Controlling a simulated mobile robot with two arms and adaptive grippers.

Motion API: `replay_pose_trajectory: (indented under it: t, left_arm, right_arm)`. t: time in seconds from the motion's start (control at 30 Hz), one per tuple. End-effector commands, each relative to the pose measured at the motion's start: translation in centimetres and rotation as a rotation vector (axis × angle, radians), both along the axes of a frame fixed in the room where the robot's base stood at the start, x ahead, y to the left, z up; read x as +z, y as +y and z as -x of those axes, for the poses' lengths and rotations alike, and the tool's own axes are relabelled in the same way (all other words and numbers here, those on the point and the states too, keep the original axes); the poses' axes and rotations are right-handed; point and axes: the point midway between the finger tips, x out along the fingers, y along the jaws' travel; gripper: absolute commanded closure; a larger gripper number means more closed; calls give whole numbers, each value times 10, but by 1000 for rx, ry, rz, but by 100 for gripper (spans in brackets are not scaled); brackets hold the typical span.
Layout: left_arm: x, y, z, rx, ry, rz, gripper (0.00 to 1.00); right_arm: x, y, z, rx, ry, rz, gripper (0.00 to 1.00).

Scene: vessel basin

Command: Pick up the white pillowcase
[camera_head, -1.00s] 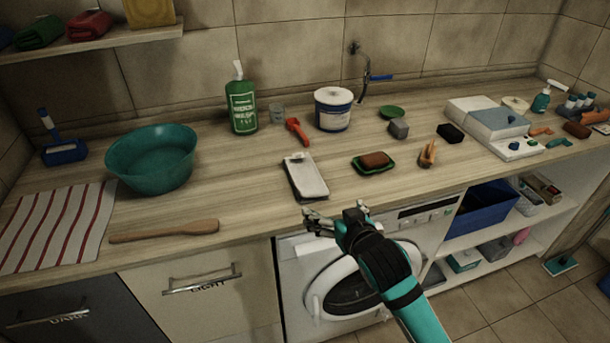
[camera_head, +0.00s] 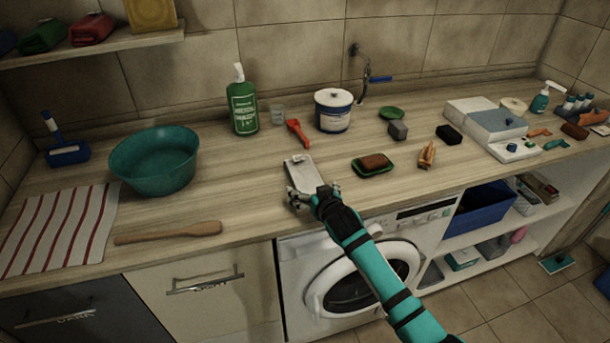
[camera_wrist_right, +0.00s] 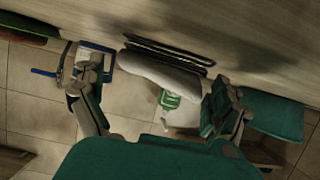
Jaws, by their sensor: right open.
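The white pillowcase (camera_head: 303,168) looks like a small flat white bundle on the worktop, with a dark edge beneath it. In the right wrist view the pillowcase (camera_wrist_right: 160,73) is between the two spread fingers, with dark strips beside it. My right gripper (camera_head: 311,191) is open at the near end of the pillowcase and hides part of that end. The right gripper also shows in the wrist view (camera_wrist_right: 153,88), a finger on each side of the pillowcase. I cannot tell whether the fingers touch it. My left gripper is not in view.
A red-handled tool (camera_head: 297,134) lies behind the pillowcase, and a soap dish (camera_head: 372,165) is to its right. A teal basin (camera_head: 155,160), a wooden paddle (camera_head: 168,232) and a striped cloth (camera_head: 58,230) are to the left. The worktop's front edge is close to my right gripper.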

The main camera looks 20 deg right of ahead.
Motion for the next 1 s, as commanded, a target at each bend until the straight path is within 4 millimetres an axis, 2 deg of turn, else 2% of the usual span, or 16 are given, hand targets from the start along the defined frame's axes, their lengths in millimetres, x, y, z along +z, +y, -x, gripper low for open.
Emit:
replay_pose_trajectory:
  t: [0.1, 0.33, 0.8, 1.0]
  left_arm:
    - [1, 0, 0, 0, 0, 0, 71]
    - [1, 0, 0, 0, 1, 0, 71]
    - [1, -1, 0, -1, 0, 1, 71]
    - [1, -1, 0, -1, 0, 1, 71]
  right_arm:
    - [-4, 1, -8, 1, 1, 0, 0]
    - [-4, 1, -8, 1, 0, 0, 0]
    - [-5, 0, -8, 0, 1, 0, 60]
    - [-3, 0, -8, 1, -2, 0, 62]
